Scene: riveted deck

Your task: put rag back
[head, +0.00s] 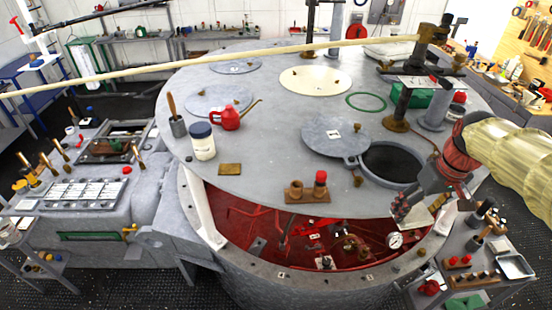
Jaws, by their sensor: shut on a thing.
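My gripper (410,197) reaches in from the right, over the front right rim of the big round grey tank. It is shut on a small, dark, reddish-grey bundle (400,208), which looks like the rag. The bundle hangs at the jaws, above the right end of the red-lined opening and close to a round gauge (395,240). My wrist hides part of the deck behind it, and the fingertips are too small to make out clearly.
The grey deck (270,170) carries a white jar (202,141), a red oil can (226,118) and a wooden block (307,193). A dark round hatch (393,163) lies open behind my gripper. A tool cart with a metal tray (516,266) stands at the lower right.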

